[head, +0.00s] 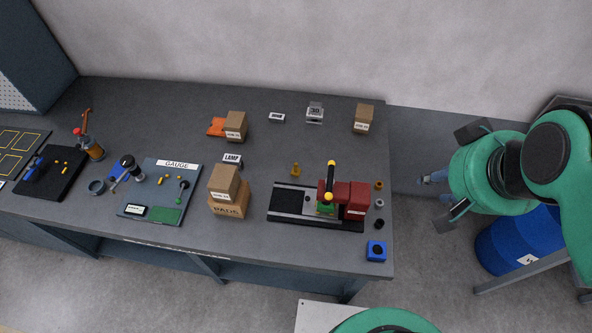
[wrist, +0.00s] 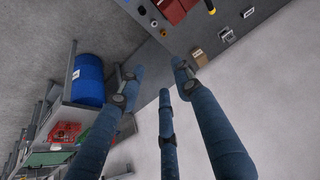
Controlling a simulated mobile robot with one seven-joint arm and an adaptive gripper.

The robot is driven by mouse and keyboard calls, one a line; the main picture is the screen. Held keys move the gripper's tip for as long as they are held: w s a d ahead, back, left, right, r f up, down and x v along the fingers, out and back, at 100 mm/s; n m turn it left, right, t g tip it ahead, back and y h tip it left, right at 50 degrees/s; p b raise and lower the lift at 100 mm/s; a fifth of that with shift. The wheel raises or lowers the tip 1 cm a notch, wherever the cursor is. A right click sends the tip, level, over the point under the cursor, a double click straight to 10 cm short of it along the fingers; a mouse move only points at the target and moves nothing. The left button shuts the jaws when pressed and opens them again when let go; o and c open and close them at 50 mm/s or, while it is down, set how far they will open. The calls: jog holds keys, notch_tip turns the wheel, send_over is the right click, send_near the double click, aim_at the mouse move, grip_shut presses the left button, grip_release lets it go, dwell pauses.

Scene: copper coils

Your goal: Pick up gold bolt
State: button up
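A small gold bolt-like piece (head: 295,169) stands upright on the grey workbench, just behind the black-railed fixture, in the head view. Other small gold pieces lie on the gauge board (head: 150,203) and on a black tray (head: 45,190); they are too small to tell exactly. My gripper (head: 432,185) hangs beyond the bench's right edge, well apart from the gold pieces. In the wrist view, its blue-grey fingers (wrist: 158,78) are spread with nothing between them. The upright gold piece cannot be made out in the wrist view.
The fixture with a red block (head: 357,196) and a black-and-yellow handle (head: 331,176) stands close to the gold piece. Cardboard boxes (head: 228,210) stand left of it. A blue block (head: 376,251) sits near the front right corner. A blue barrel (wrist: 88,80) stands beside the bench.

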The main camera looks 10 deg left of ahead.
jog(key=n+g+p, duration=0.2)
jog(key=n+g, duration=0.4)
jog(key=n, duration=0.1)
send_over(295, 163)
notch_tip(295, 163, down, 28)
jog(key=f, duration=0.1)
jog(key=shift+s+r, duration=0.1)
jog(key=shift+r, duration=0.2)
jog(key=shift+d+f, duration=0.1)
jog(key=shift+f+b, duration=0.45)
jog(key=shift+f, duration=3.75)
